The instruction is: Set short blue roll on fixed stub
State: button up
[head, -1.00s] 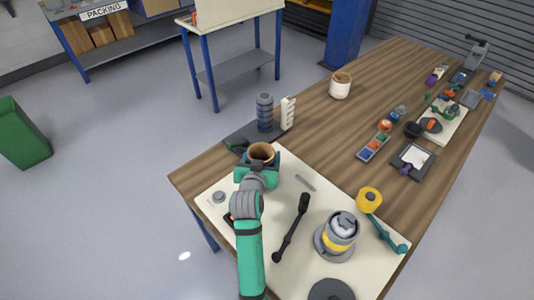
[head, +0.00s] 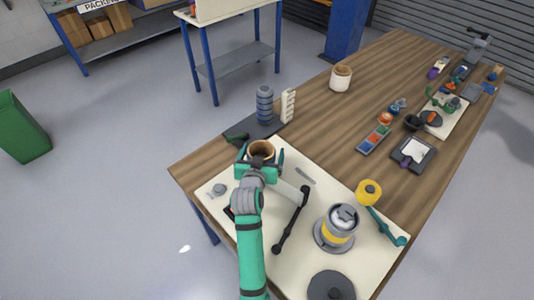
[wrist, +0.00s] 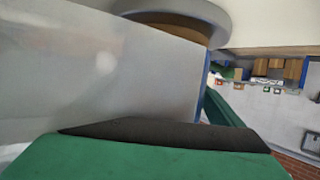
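In the wrist view a broad pale grey surface (wrist: 90,70) fills the left, above a dark finger pad (wrist: 165,133), with a grey rim (wrist: 195,10) and brown core (wrist: 170,22) behind. I cannot tell whether the fingers grip. A pale grey strip or bar (head: 289,191) runs from beside my gripper to a black arm (head: 291,220).
On the plate stand a grey roll with a yellow band (head: 337,229), a dark disc (head: 330,286) and a small grey knob (head: 219,189). A yellow roll (head: 368,193) stands by a teal lever (head: 386,227). A ribbed blue-grey column (head: 265,106) stands behind my gripper.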

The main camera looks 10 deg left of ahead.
jog(key=v, duration=1)
jog(key=shift+s, duration=0.35)
jog(key=shift+r, duration=0.1)
